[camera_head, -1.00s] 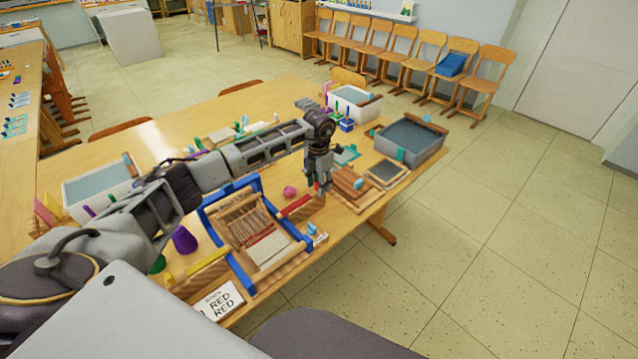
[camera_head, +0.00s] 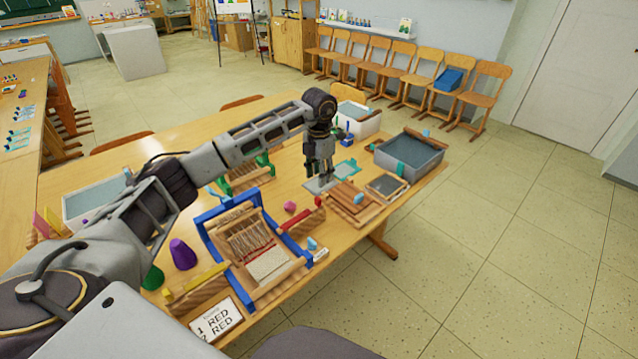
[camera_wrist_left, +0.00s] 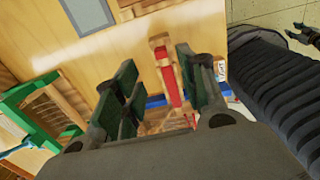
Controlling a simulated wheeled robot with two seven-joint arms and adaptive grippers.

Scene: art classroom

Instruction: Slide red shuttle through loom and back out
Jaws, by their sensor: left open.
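The red shuttle (camera_head: 303,219) lies on the table to the right of the loom, beside its blue frame. The tabletop loom (camera_head: 214,246) has a wooden bed, pale warp threads and woven cloth at its near end. My left gripper (camera_head: 319,177) is open and empty, pointing down over the table beyond the shuttle. In the left wrist view, the red shuttle (camera_wrist_left: 172,82) shows between the open fingers of my left gripper (camera_wrist_left: 160,85) but apart from them. A dark pronged shape at that view's right edge may be my right gripper; its jaws are unclear.
A wooden block set (camera_head: 350,200) and a grey tub (camera_head: 410,155) stand to the right.

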